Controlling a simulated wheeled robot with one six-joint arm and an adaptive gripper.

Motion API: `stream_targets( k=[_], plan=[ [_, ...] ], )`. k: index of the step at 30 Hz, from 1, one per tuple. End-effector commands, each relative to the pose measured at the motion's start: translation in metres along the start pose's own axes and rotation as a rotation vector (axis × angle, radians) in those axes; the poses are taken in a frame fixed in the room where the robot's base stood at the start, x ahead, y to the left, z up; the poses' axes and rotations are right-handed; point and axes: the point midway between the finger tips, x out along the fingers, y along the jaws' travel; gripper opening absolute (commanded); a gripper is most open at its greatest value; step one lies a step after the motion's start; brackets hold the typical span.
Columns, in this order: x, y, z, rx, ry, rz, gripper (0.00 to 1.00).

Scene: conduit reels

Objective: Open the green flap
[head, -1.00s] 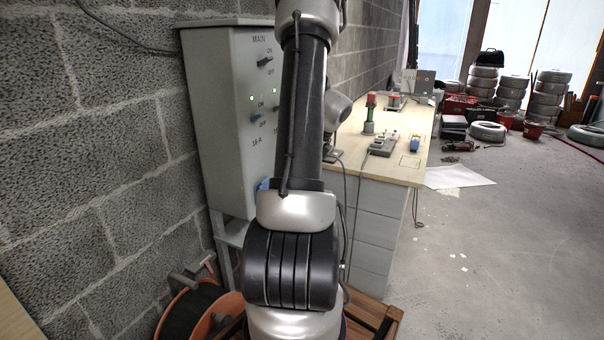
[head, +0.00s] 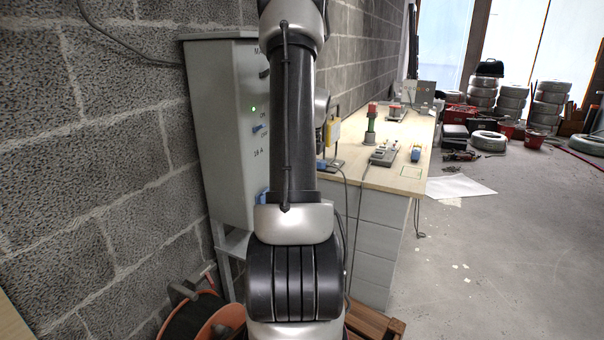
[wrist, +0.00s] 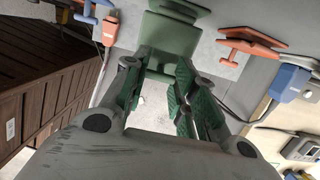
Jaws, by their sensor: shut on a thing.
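The green flap (wrist: 172,32) shows at the top middle of the wrist view, on a grey panel. Its near end reaches down between the fingers of my gripper (wrist: 160,78). The fingers have green-toned pads and are shut on this near end. The exact contact is partly hidden by the fingers. In the head view my arm covers the gripper and the flap, so neither can be made out there.
An orange handle (wrist: 250,45) and a blue connector (wrist: 291,82) sit right of the flap. A grey cabinet (head: 220,130) stands against the block wall. A workbench (head: 385,180) stands behind my arm, a cable reel (head: 200,318) low at left.

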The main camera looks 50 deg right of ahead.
Motion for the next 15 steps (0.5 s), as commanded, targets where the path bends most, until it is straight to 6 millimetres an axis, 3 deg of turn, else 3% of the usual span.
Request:
stream_targets(
  k=[1,2,5,15],
  plan=[
    [0.0003,-0.0004,0.0002,0.000,-0.001,-0.001,0.00],
    [0.0003,-0.0004,0.0002,0.000,-0.001,-0.001,0.31],
    [0.0004,-0.0002,0.0001,0.000,0.000,0.000,0.49],
    [0.0006,0.0000,-0.0005,0.000,-0.004,0.001,0.50]
  ],
)
